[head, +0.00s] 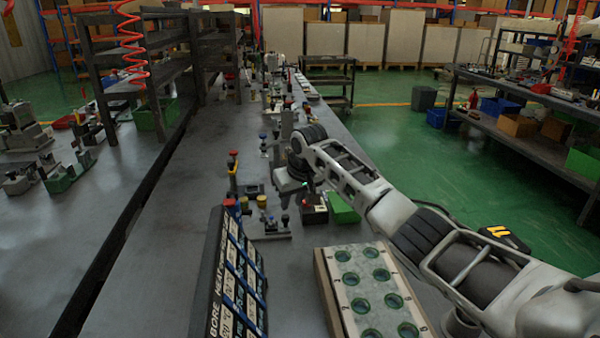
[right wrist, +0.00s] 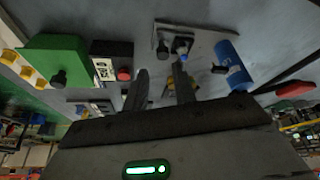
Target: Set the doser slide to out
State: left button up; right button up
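I cannot tell for sure which part is the doser slide. My right gripper (right wrist: 160,82) hangs over the valve blocks on the bench, its two dark fingers apart with a gap between them. In the right wrist view a grey metal plate (right wrist: 200,42) carries a dark knob with a blue part (right wrist: 181,47), just beyond the fingertips. A blue cylinder (right wrist: 232,66) with a small black knob lies beside it on the right. In the head view the right gripper (head: 290,186) shows over the fixtures, its fingertips largely hidden. My left gripper is out of view.
A black box with a red button (right wrist: 124,74) and a green block with a black knob (right wrist: 70,60) stand left of the fingers in the wrist view. In the head view a labelled rack (head: 232,275) and a board with round green-rimmed holes (head: 330,290) stand nearer.

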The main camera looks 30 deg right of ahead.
jog(key=v, duration=1)
